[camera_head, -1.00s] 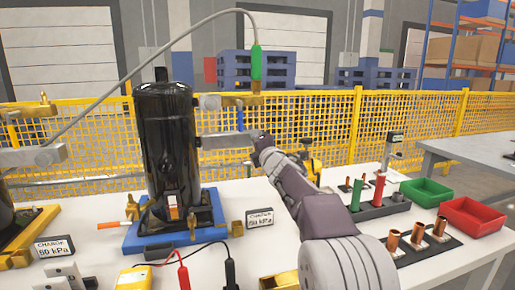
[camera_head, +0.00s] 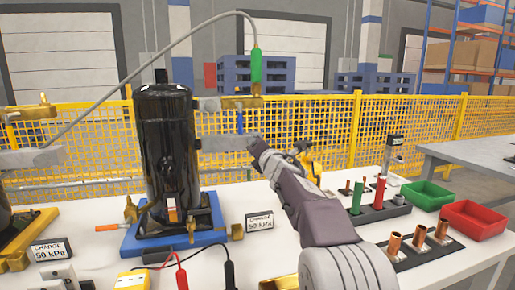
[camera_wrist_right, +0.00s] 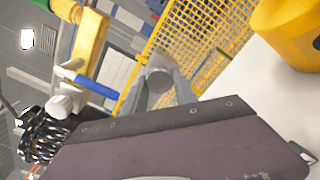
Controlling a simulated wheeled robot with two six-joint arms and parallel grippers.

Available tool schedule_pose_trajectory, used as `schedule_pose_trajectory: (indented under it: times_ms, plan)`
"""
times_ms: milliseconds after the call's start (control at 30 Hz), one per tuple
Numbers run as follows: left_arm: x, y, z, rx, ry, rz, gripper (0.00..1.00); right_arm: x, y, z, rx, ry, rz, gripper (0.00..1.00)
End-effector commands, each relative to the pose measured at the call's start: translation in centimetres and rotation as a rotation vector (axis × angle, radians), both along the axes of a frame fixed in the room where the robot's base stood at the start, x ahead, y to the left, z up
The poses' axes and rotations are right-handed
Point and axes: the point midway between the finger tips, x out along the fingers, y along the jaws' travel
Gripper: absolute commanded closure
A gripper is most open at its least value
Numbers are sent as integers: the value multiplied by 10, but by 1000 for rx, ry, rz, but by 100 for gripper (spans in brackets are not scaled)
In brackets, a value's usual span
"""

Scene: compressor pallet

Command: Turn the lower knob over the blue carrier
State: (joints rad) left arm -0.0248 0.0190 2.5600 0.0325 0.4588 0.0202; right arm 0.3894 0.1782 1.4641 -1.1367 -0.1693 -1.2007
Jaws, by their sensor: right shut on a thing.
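A black compressor (camera_head: 168,150) stands upright on the blue carrier (camera_head: 150,243) in the head view. A grey bar with the lower knob (camera_head: 225,143) sticks out to its right, below an upper brass fitting (camera_head: 242,102). My right arm reaches in from the lower right, and its gripper (camera_head: 254,147) is at the right end of this bar. In the right wrist view, the grey fingers of my right gripper (camera_wrist_right: 158,92) are closed around the round grey knob (camera_wrist_right: 160,76). The fingertips are hard to make out in the head view. My left gripper is not in view.
A grey hose runs to a green connector (camera_head: 256,66) on the upper fitting. A blue handle (camera_wrist_right: 88,80) hangs close to my gripper in the wrist view.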

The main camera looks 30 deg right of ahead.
Motion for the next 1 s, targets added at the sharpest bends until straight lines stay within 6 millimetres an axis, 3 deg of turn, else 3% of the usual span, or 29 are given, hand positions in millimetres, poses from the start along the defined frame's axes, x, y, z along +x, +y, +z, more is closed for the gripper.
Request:
schedule_pose_trajectory:
  times_ms: [233,267,333,667,767,1000]
  plan:
    - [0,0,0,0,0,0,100,0,0,-1,1,2,1,100]
    - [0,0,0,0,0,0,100,0,0,-1,1,2,1,61]
    - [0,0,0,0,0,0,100,0,0,-1,1,2,1,45]
    - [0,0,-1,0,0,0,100,-2,1,0,2,0,0,45]
    - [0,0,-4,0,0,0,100,-15,3,0,1,-2,0,45]
    - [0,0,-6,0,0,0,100,-63,15,0,2,-2,-1,45]
